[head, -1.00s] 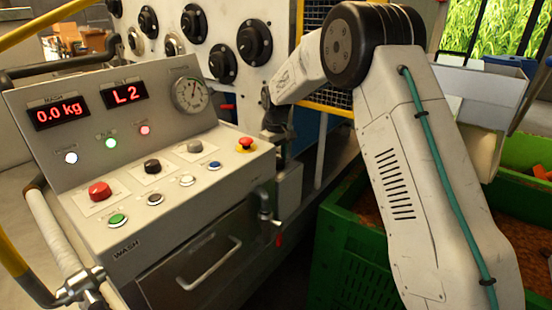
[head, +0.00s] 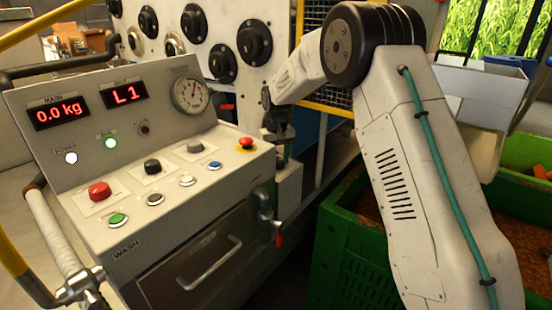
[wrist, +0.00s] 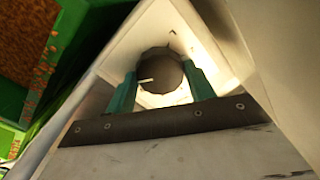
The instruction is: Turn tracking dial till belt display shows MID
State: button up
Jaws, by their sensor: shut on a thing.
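The belt display (head: 124,94) on the sloped panel reads L1 in red. In the wrist view the tracking dial (wrist: 160,62) is a dark round knob with a short white mark pointing left. It sits in a pale, box-like recess. My gripper (wrist: 160,75) has its two teal fingers closed on opposite sides of the dial. In the head view my gripper (head: 281,142) is at the end of the panel, beyond the red stop button, and the dial itself cannot be made out there.
The control desk carries several push buttons and a red mushroom button (head: 245,143). A round gauge (head: 191,93) stands on the panel. A green crate (head: 352,262) lies beneath my arm. Several black knobs line the white wall behind.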

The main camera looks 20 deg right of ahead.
jog(key=shift+s, duration=0.1)
jog(key=o, duration=1)
jog(key=shift+c, duration=0.2)
jog(key=shift+r, duration=0.1)
notch_tip(320, 180, up, 8)
jog(key=shift+f, duration=0.2)
